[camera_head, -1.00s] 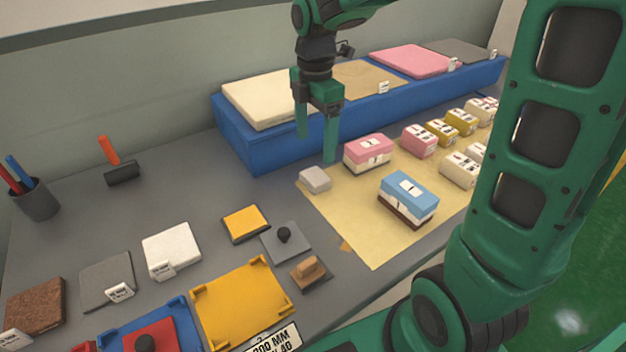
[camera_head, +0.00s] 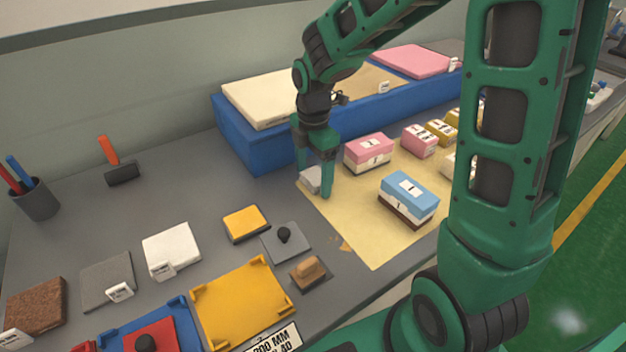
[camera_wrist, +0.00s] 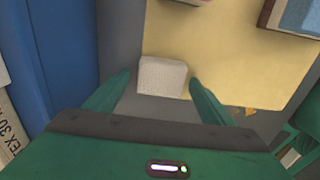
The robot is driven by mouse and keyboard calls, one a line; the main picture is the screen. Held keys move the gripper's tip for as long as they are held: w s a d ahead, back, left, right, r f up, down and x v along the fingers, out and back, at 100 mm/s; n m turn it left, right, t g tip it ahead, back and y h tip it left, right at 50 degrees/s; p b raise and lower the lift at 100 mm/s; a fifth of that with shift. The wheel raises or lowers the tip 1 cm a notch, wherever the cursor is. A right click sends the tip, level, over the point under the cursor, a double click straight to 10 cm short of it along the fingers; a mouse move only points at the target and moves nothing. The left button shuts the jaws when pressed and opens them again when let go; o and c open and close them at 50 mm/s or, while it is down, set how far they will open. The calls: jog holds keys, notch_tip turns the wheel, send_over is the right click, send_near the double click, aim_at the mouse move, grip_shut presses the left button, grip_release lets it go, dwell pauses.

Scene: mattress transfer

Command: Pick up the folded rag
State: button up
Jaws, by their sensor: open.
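The folded rag is a small light-grey block (camera_head: 311,180) at the left corner of the yellow sheet (camera_head: 357,231). In the wrist view the rag (camera_wrist: 162,77) lies between and just beyond my two fingertips, with a textured top. My gripper (camera_head: 314,187) is open, pointing down, with one finger on each side of the rag in the head view. The right finger partly covers the rag there. In the wrist view my gripper (camera_wrist: 160,82) shows a gap between each finger and the rag, and nothing is held.
A long blue platform (camera_head: 262,150) with coloured pads stands behind my gripper. A pink block (camera_head: 368,152) and a blue-topped block (camera_head: 408,198) stand to the right on the sheet. A yellow pad (camera_head: 245,223) lies front left. The grey table between the rag and that pad is clear.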

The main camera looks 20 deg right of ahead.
aim_at(310, 179)
jog(key=shift+c, duration=0.7)
jog(key=c, duration=1.1)
jog(key=shift+r, duration=0.45)
jog(key=r, duration=0.2)
jog(key=a+r, duration=0.1)
jog(key=shift+s+r, duration=0.3)
jog(key=shift+r, duration=0.1)
jog(key=s+a+r, duration=0.5)
jog(key=a+r, duration=0.1)
jog(key=a, duration=0.3)
jog(key=shift+s, duration=0.25)
jog(key=shift+r, duration=0.1)
